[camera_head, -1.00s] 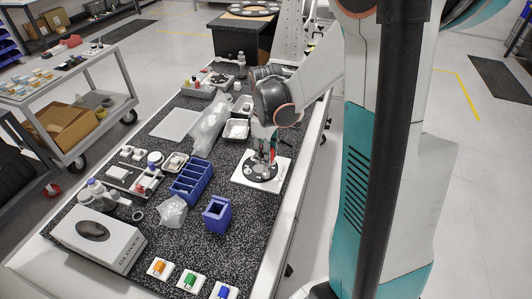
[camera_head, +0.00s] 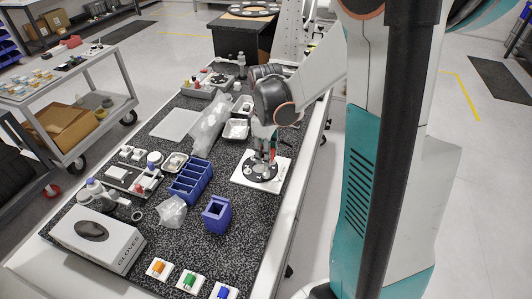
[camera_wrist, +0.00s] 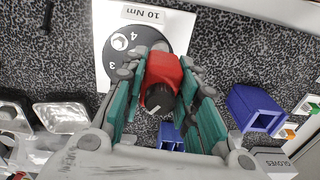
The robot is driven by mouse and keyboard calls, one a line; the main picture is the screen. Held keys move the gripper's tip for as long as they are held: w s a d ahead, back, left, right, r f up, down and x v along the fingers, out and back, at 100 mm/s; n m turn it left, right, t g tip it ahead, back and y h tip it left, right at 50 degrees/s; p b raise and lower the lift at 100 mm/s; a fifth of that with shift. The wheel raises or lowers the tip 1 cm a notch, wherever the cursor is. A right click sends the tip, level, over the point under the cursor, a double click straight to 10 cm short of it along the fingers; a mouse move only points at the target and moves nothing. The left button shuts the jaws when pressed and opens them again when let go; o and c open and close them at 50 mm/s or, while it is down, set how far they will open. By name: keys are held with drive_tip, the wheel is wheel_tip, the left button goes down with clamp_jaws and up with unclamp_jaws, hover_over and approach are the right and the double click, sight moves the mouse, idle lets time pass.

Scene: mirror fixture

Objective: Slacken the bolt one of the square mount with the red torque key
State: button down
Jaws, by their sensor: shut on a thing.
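The square mount (camera_head: 243,178) is a white plate with a black disc on the right side of the speckled bench. In the wrist view the plate (camera_wrist: 109,18) bears a "10 Nm" label, and the disc (camera_wrist: 134,38) shows the numbers 3 and 4 with a bright bolt by the 4. My gripper (camera_wrist: 165,75) is shut on the red torque key (camera_wrist: 163,70), its teal fingers on both sides. In the head view my gripper (camera_head: 264,155) is over the disc. Bolt one is hidden, and I cannot tell whether the key touches a bolt.
A blue divided bin (camera_head: 190,182) and a blue square holder (camera_head: 217,213) stand left of the mount. White trays (camera_head: 236,130) lie behind it. A gloves box (camera_head: 98,240) and orange, green and blue pieces on white plates are at the front. The bench's right edge is close to the mount.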

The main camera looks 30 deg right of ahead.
idle(0.3)
drive_tip(key=shift+r+p, duration=1.8)
drive_tip(key=shift+r, duration=0.7)
